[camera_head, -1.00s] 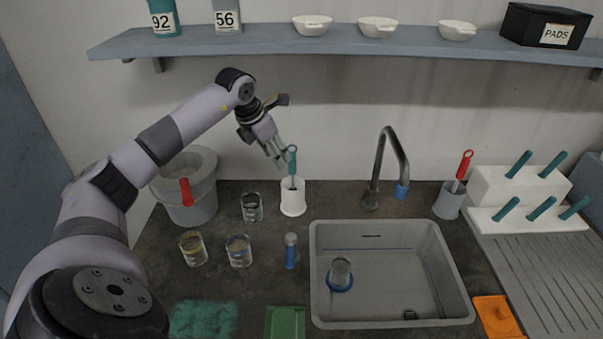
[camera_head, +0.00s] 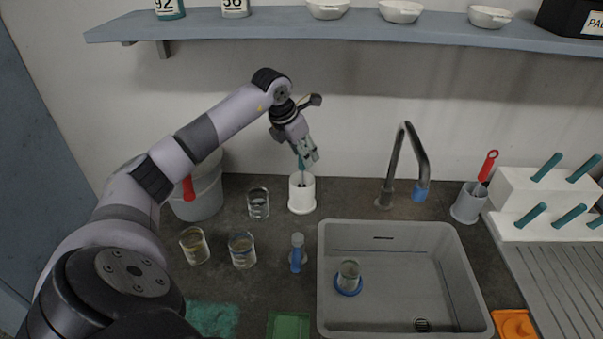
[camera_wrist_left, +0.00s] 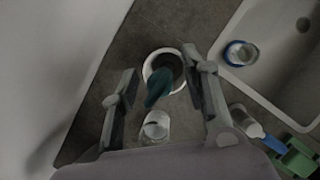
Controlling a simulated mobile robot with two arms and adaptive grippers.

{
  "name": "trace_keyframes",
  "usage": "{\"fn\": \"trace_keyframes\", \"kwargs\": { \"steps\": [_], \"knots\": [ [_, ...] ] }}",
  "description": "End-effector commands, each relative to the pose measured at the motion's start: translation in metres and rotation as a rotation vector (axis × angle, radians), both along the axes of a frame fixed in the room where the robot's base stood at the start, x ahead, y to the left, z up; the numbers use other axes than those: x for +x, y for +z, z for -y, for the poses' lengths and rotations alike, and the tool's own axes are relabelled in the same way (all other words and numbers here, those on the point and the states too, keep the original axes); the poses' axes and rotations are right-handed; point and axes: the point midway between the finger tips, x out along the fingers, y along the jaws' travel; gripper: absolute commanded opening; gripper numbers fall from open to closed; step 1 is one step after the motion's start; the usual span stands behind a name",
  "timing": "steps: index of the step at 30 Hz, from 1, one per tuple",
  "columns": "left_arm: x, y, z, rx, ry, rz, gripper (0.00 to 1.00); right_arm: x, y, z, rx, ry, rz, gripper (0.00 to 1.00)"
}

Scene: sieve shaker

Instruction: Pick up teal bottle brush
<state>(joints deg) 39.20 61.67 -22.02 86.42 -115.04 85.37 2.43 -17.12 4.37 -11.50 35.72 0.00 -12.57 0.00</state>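The teal bottle brush (camera_head: 301,163) stands in a white cup (camera_head: 302,197) at the back of the counter, its handle up. My left gripper (camera_head: 308,156) is above the cup, at the handle, and partly hides it. In the left wrist view the teal handle of the brush (camera_wrist_left: 159,87) shows between the two spread fingers of the gripper (camera_wrist_left: 160,66), with a visible gap on each side. The white cup's rim (camera_wrist_left: 148,65) shows below. My right gripper is not in view.
Beakers (camera_head: 258,204) stand left of the cup, near a grey bucket (camera_head: 207,190). The sink (camera_head: 330,300) and tap (camera_head: 421,160) are to the right. Another cup (camera_head: 467,207) holds a red-handled brush (camera_head: 488,166). A shelf (camera_head: 250,30) runs above.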

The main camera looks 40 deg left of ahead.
Motion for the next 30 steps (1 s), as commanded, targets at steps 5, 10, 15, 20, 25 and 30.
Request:
{"fn": "trace_keyframes", "kwargs": {
  "steps": [5,10,15,20,25,30],
  "knots": [
    [0.0000,0.0002,0.0000,0.000,0.000,0.000,0.28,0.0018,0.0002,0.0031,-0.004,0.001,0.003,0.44],
    [-0.0001,0.0002,0.0000,0.000,-0.001,0.000,0.17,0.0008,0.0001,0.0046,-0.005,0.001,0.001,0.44],
    [0.0000,0.0002,0.0000,0.000,-0.001,0.000,0.06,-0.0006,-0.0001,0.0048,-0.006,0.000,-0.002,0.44],
    [0.0000,0.0003,0.0000,0.000,-0.001,0.000,0.00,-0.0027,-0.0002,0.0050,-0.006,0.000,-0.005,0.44],
    [0.0000,0.0004,0.0000,0.000,-0.001,0.001,0.00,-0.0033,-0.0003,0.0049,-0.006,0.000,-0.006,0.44],
    [-0.0001,0.0013,-0.0002,0.000,-0.001,0.001,0.00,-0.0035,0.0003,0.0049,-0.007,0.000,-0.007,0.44]
  ]
}}
